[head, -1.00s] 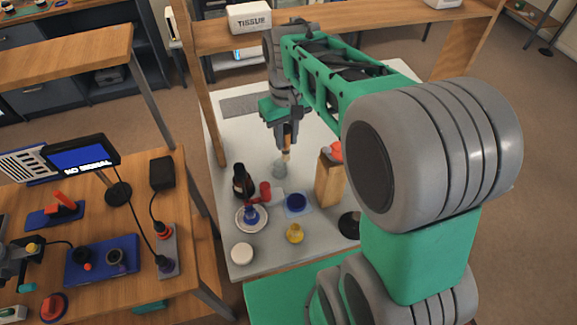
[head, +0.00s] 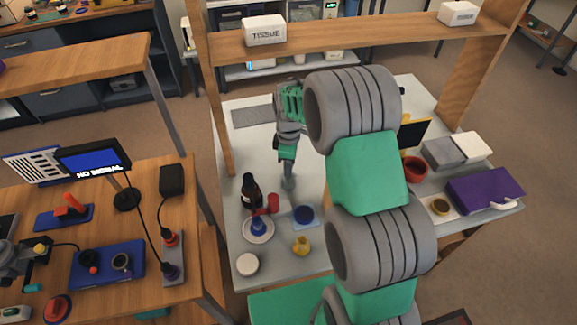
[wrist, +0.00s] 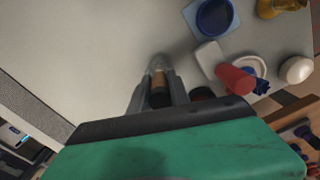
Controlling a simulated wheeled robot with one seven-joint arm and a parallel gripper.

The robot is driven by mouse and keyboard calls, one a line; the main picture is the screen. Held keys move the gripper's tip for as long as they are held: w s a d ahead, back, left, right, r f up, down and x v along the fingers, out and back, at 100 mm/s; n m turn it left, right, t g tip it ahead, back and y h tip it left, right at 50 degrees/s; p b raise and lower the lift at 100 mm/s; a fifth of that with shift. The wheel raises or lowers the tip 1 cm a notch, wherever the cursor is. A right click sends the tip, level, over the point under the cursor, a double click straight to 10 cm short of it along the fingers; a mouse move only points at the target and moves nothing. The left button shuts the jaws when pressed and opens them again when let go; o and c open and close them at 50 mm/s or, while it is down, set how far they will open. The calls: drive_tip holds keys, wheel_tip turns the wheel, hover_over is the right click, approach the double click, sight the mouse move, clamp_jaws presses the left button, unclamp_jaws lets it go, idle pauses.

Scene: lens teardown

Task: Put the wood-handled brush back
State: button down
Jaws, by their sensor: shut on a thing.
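In the wrist view, the brush (wrist: 160,83) shows a short tan and brown stretch of its wooden handle between my gripper's fingers (wrist: 160,98). My gripper is shut on it. A clear glass-like cup (wrist: 157,63) shows just past the fingertips, in line with the brush. I cannot tell how far the brush is inside it. In the head view, my gripper (head: 288,180) points down low over the white table. There the brush and cup are mostly hidden or too small to tell apart from the fingers. The bristles are not visible.
A dark bottle (head: 250,190) and a red cylinder (head: 273,203) stand close by my gripper. A blue dish (head: 305,214), a white plate (head: 258,238), a yellow jar (head: 301,246) and a white round container (head: 247,264) sit nearer. The table behind is mostly clear.

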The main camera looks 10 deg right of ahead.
drive_tip(key=shift+f, duration=0.6)
drive_tip(key=c, duration=1.2)
unclamp_jaws()
drive_tip(key=shift+r, duration=0.1)
drive_tip(key=shift+m, duration=0.4)
drive_tip(key=r+b, duration=0.1)
drive_tip(key=r, duration=0.3)
drive_tip(key=r+b, duration=0.1)
drive_tip(key=r, duration=0.4)
drive_tip(key=s+r, duration=0.1)
drive_tip(key=r, duration=0.3)
drive_tip(key=shift+r+b, duration=0.2)
drive_tip(key=shift+b, duration=0.2)
drive_tip(key=s+r+m+t, duration=0.2)
drive_tip(key=s+m, duration=0.4)
drive_tip(key=s, duration=0.3)
drive_tip(key=s+r+m+t, duration=0.2)
drive_tip(key=s+m, duration=0.4)
drive_tip(key=s, duration=0.3)
drive_tip(key=shift+s+a+r+m, duration=0.2)
drive_tip(key=shift+s+r+m, duration=0.15)
drive_tip(key=shift+r, duration=0.1)
